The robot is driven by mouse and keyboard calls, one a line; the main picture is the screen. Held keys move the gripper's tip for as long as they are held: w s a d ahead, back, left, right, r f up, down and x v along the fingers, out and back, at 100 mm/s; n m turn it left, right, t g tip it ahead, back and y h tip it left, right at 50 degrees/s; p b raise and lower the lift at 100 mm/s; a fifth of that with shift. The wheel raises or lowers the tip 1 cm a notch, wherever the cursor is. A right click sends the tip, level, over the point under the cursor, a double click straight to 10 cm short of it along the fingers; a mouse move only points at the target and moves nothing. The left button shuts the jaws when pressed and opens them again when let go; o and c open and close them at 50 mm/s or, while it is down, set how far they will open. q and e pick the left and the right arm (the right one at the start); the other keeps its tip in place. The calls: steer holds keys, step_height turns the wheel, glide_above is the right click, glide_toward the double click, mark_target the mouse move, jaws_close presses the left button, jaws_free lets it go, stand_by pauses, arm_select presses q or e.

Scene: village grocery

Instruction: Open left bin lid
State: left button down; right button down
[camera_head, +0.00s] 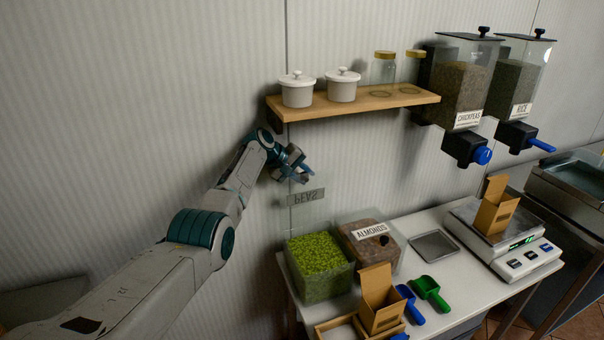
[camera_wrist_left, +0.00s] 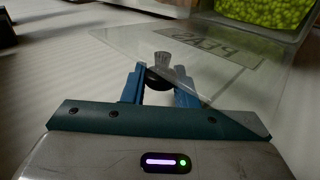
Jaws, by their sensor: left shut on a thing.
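The left bin (camera_head: 322,285) is clear and full of green peas. Its clear lid (camera_head: 300,218) stands raised, roughly upright at the back of the bin, with the PEAS label (camera_head: 305,197) appearing upside down. My left gripper (camera_head: 297,172) is at the lid's upper part, near the wall. In the left wrist view its blue fingers (camera_wrist_left: 160,90) are shut on the dark lid knob (camera_wrist_left: 158,77). The lid (camera_wrist_left: 125,42) and the peas (camera_wrist_left: 262,12) also show there. The right gripper is not in view.
The ALMONDS bin (camera_head: 388,258) stands closed to the right. A wooden shelf (camera_head: 370,103) with white pots and jars is above. Cardboard boxes, a blue scoop (camera_head: 410,303), a green scoop (camera_head: 430,290) and a scale (camera_head: 505,245) occupy the white table (camera_head: 440,222).

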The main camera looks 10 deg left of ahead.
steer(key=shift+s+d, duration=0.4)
arm_select(q)
steer(key=c, duration=1.2)
jaws_free()
steer(key=shift+w, duration=0.1)
steer(key=shift+o, duration=0.2)
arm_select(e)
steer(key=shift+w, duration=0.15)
arm_select(q)
steer(key=shift+a, duration=0.1)
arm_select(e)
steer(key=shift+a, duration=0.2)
arm_select(q)
steer(key=b+v, duration=0.2)
steer(key=v, duration=0.5)
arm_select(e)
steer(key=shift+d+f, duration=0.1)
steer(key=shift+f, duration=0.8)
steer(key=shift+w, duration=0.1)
